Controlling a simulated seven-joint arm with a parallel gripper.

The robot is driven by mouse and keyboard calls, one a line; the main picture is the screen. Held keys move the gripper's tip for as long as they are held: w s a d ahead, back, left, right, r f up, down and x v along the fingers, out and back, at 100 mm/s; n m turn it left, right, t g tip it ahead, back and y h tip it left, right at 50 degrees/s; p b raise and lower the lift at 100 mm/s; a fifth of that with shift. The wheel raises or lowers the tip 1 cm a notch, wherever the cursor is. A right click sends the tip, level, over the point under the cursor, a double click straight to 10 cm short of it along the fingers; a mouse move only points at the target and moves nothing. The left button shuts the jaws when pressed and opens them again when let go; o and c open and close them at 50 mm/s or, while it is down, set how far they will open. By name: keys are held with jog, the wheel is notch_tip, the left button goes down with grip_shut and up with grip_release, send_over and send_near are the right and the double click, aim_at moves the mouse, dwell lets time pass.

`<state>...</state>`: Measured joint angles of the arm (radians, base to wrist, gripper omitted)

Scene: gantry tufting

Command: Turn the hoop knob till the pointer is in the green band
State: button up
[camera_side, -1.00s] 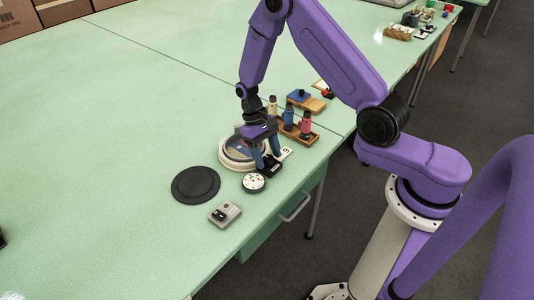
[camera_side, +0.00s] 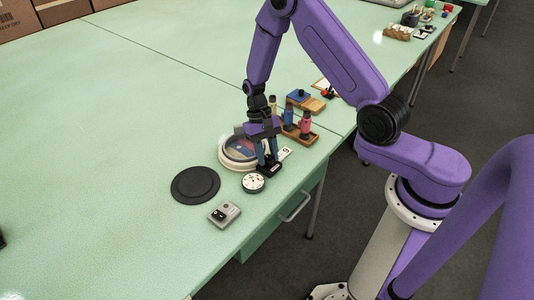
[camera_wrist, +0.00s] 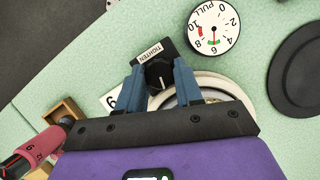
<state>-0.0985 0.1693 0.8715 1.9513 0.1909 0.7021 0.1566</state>
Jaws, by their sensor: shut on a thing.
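The round white dial (camera_wrist: 212,27) has numbers, a red band and a small green band near the 6. It also shows in the side view (camera_side: 253,183).
A black round disc (camera_side: 195,185) and a grey box with a switch (camera_side: 224,214) lie left of and in front of the dial. A wooden tray (camera_side: 300,134) holding bottles stands close behind my gripper.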

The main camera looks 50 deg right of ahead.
jog(key=o, duration=1)
jog(key=shift+o, duration=0.2)
jog(key=v, duration=1.7)
jog(key=shift+w+r, duration=0.2)
jog(key=s+a+r+n+t+h, duration=0.2)
jog(key=s+a+r+n, duration=0.3)
jog(key=s+a+n, duration=0.55)
jog(key=s+d+n+t, duration=0.1)
jog(key=s+d+n, duration=0.1)
jog(key=s, duration=0.8)
jog(key=s+d+n+t, duration=0.1)
jog(key=s+n, duration=0.3)
jog(key=s, duration=0.6)
jog(key=shift+s+d+r+n+y, duration=0.15)
jog(key=shift+s+d+n+y, duration=0.2)
jog(key=shift+d, duration=0.35)
